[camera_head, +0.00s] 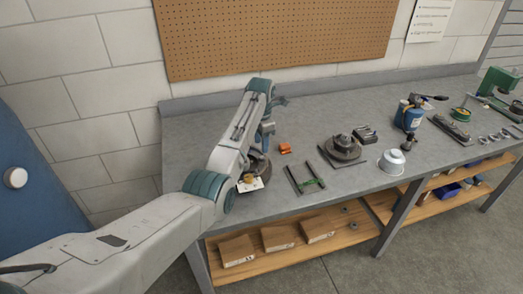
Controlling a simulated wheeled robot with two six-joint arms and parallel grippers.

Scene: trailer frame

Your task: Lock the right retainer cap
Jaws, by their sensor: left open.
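My left arm reaches in from the left over the grey workbench (285,210). My left gripper (267,132) is small in view, pointing down above the bench top at the bench's left part, with its jaws open and nothing seen between them. A dark round part (259,166) lies just below it, partly hidden by my arm. A white card with a yellow piece (250,184) lies beside that part. I cannot tell which thing is the right retainer cap; it may be hidden or too small to make out. My right gripper is not in view.
A small orange block (285,148), a dark frame with a green bar (309,182), a dark hub on a plate (343,149), a white pot (392,162) and a blue canister (409,117) stand to the right. Cardboard boxes (278,237) lie on the lower shelf.

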